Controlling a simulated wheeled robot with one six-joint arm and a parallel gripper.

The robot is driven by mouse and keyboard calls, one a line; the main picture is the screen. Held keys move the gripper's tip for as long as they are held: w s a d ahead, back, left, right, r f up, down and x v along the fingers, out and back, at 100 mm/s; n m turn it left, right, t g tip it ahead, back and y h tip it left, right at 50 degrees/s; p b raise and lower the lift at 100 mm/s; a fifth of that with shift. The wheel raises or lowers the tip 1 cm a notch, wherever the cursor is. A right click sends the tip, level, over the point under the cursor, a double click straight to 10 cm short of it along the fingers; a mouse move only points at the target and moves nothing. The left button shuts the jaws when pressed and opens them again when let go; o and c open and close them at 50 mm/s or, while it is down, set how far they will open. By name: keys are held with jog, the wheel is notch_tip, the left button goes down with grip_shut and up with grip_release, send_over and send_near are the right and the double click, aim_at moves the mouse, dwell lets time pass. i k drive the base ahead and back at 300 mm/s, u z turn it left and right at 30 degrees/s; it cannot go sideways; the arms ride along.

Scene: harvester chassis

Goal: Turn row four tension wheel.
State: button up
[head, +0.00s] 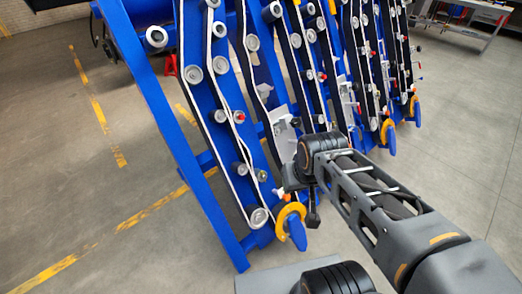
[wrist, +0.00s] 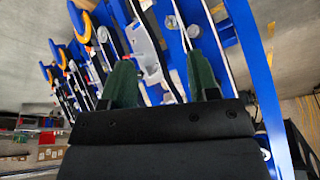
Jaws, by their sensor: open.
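The tension wheels are yellow-orange rings with blue parts at the lower ends of the chassis rows. In the head view one wheel (head: 290,218) is nearest, and two more, a middle wheel (head: 387,131) and a far wheel (head: 414,107), are at the right. I cannot tell which is row four. The wrist view shows wheels at upper left, the largest wheel (wrist: 79,20) nearest. My gripper (wrist: 160,64) is open and empty, its two green fingers apart in front of a pale bracket (wrist: 147,46) and belts. In the head view my arm hides the fingers.
The blue harvester chassis (head: 150,95) carries rows of white belts, grey rollers and small red knobs close around my arm. A workbench (head: 463,22) stands at far right.

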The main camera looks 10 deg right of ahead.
aim_at(295, 122)
jog(key=z, duration=0.95)
jog(key=k, duration=1.2)
jog(key=z, duration=1.05)
jog(key=i, duration=1.65)
jog(key=u, duration=1.55)
jog(key=i, duration=0.7)
jog(key=u, duration=0.7)
